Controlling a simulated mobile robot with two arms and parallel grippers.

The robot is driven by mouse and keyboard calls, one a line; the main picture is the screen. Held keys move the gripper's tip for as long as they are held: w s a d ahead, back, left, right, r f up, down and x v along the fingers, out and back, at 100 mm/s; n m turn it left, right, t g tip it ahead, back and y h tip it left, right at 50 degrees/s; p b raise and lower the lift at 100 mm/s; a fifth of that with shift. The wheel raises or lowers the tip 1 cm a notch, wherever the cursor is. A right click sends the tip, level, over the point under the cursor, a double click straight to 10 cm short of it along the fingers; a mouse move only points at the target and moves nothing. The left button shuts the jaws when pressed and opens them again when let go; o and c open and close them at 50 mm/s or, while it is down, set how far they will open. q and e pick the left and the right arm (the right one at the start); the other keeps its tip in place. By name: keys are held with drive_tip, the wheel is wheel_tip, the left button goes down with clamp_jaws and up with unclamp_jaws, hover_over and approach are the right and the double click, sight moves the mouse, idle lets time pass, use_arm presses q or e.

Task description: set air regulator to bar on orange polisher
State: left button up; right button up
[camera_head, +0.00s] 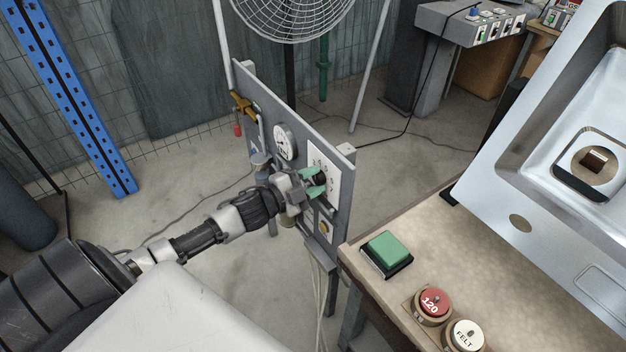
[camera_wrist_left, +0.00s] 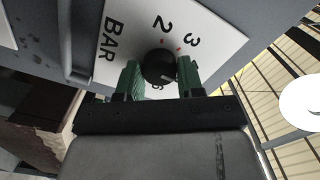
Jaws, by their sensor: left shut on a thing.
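The air regulator is a black round knob (camera_wrist_left: 158,66) on a white dial plate (camera_wrist_left: 215,32) marked BAR, with a 2 and a 3 and short red ticks; another figure below the knob is partly covered. In the wrist view a pale mark shows on the knob's lower right side. In the head view the plate (camera_head: 322,158) is on a grey upright panel (camera_head: 262,103). My left gripper (camera_head: 314,181) has green fingers. They are shut on the knob from both sides, as the wrist view (camera_wrist_left: 160,76) shows. My right gripper is not in view.
A workbench with a green pad (camera_head: 387,252), a red disc marked 120 (camera_head: 432,304) and a FELT disc (camera_head: 465,336) stands right.

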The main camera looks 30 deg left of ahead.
use_arm(q)
drive_tip(key=shift+m, duration=2)
drive_tip(key=shift+f, duration=0.1)
drive_tip(key=o, duration=0.9)
drive_tip(key=b+v, duration=0.1)
drive_tip(key=v, duration=1)
drive_tip(key=shift+d, duration=0.1)
drive_tip(key=shift+w, duration=0.1)
